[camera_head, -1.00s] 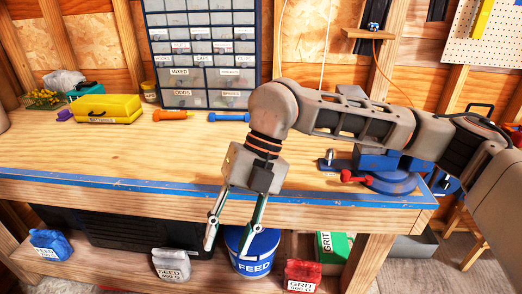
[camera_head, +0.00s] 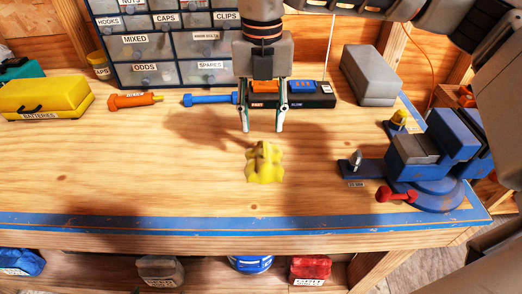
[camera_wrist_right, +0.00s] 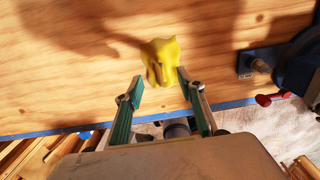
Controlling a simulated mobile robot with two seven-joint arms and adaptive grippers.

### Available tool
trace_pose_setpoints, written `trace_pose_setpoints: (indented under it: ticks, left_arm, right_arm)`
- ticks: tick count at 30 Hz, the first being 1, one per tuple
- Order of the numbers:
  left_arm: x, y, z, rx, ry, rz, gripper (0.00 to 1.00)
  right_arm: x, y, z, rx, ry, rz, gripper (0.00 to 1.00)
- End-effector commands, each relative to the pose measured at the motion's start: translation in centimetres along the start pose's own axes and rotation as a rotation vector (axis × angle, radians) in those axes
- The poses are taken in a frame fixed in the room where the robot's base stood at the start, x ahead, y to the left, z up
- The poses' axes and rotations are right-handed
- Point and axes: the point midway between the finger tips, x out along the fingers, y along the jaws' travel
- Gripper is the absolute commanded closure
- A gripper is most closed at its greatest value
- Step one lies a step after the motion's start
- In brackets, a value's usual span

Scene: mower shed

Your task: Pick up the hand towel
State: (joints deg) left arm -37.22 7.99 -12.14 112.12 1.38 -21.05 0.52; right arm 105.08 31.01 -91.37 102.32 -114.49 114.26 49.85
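My left gripper is not in view.
A blue vise (camera_head: 425,160) with a red handle is bolted at the bench's right. A yellow batteries case (camera_head: 45,97), an orange tool (camera_head: 135,100), a blue tool (camera_head: 209,99), a grey box (camera_head: 369,75) and a drawer cabinet (camera_head: 165,45) stand behind. The bench's left front is clear.

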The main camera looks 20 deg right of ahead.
Motion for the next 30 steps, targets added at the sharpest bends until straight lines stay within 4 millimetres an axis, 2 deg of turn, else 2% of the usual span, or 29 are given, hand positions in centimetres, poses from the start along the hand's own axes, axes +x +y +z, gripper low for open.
trace_pose_setpoints:
  ticks: [5,15,24,28,30]
  left_arm:
    - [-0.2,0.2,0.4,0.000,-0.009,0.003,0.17]
    - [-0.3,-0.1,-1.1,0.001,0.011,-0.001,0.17]
    - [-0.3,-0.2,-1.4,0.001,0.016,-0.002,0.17]
    - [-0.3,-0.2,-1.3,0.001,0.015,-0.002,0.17]
    - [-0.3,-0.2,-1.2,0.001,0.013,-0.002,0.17]
  right_arm:
    - [1.8,-0.1,0.0,0.000,0.001,0.000,0.61]
    - [6.2,-0.4,0.1,0.000,0.002,0.000,0.61]
    - [6.6,-0.4,0.1,0.000,0.001,0.001,0.61]
    - [6.6,-0.4,0.1,0.000,0.001,0.001,0.95]
    - [6.6,-0.4,0.1,0.000,0.001,0.001,0.96]
